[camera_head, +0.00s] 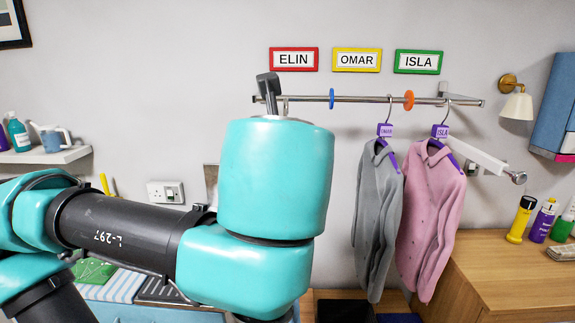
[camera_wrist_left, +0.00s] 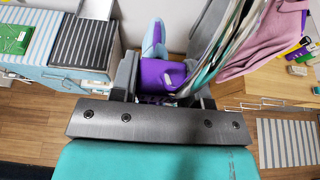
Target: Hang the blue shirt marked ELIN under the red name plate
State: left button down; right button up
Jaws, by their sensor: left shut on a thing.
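The red name plate ELIN (camera_head: 294,60) is on the wall above the left part of the metal rail (camera_head: 355,99). My left arm covers the space under it. A thin hook (camera_head: 285,106) shows at the rail there, just above my arm; I cannot tell whether it bears weight. In the left wrist view my left gripper (camera_wrist_left: 165,88) is shut on a purple hanger (camera_wrist_left: 160,74). Light blue cloth (camera_wrist_left: 155,38), apparently the blue shirt, shows beside the hanger. Most of the shirt and its ELIN mark are hidden. My right gripper is not in view.
A grey shirt (camera_head: 377,215) tagged OMAR and a pink shirt (camera_head: 432,215) tagged ISLA hang farther right. Blue (camera_head: 332,98) and orange (camera_head: 409,100) discs sit on the rail. A wall lamp (camera_head: 516,103) and wooden counter (camera_head: 520,268) stand at right.

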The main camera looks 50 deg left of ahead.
pick_arm(q)
jog(key=w+a+f, duration=0.2)
jog(key=w+a, duration=2.5)
jog(key=shift+a+f, duration=0.35)
dwell(1.3)
jog(key=c, duration=0.5)
grip_release()
jog(key=shift+s, duration=0.1)
jog(key=v, duration=1.7)
jog(key=shift+s+r, duration=0.1)
jog(key=shift+r, duration=0.05)
